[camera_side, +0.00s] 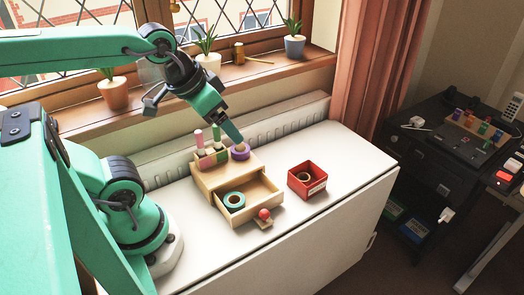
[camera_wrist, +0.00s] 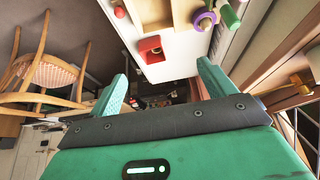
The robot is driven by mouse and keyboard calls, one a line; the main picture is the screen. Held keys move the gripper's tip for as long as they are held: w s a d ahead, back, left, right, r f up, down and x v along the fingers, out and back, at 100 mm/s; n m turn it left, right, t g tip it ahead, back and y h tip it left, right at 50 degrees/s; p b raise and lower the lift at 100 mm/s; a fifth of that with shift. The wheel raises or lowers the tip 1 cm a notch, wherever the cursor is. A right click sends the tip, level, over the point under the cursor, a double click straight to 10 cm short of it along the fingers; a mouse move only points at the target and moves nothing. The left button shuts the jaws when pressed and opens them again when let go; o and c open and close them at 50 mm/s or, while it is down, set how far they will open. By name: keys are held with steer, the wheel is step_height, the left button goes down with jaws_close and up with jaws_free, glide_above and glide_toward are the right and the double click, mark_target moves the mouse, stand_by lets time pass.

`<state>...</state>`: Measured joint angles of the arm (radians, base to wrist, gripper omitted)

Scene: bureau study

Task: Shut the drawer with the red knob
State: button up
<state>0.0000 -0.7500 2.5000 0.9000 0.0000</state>
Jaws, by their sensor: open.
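A small wooden drawer unit (camera_side: 203,181) stands on the white table, with its drawer (camera_side: 243,214) pulled out towards the front. A teal tape roll (camera_side: 235,200) lies inside the drawer. The red knob (camera_side: 264,213) is at the drawer's front; it also shows at the top of the wrist view (camera_wrist: 119,12). My gripper (camera_side: 236,137) is above the back of the unit, close to a purple roll (camera_side: 240,152) on its top, and points down. In the wrist view my gripper (camera_wrist: 163,80) is open with nothing between its fingers.
Several coloured cylinders (camera_side: 210,150) stand on the unit's top. A red box (camera_side: 307,180) holding a ring stands to the right of the drawer. Potted plants (camera_side: 113,93) line the window sill. The table's front right area is clear. A wooden chair (camera_wrist: 45,72) is at the wrist view's left.

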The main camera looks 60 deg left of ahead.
steer(key=c, duration=0.7)
steer(key=shift+w+d+f+m+g, duration=0.45)
steer(key=shift+w+m, duration=0.1)
steer(key=shift+m, duration=0.45)
steer(key=m+g, duration=0.7)
steer(key=m, duration=1.1)
glide_above(266, 210)
steer(key=w, duration=0.1)
steer(key=w+f+x, duration=0.1)
steer(key=w+x, duration=0.2)
steer(key=x, duration=1)
steer(key=shift+d+r+y, duration=0.1)
steer(key=shift+d+y, duration=0.15)
steer(key=shift+y, duration=0.05)
steer(key=shift+x, duration=3.85)
jaws_close()
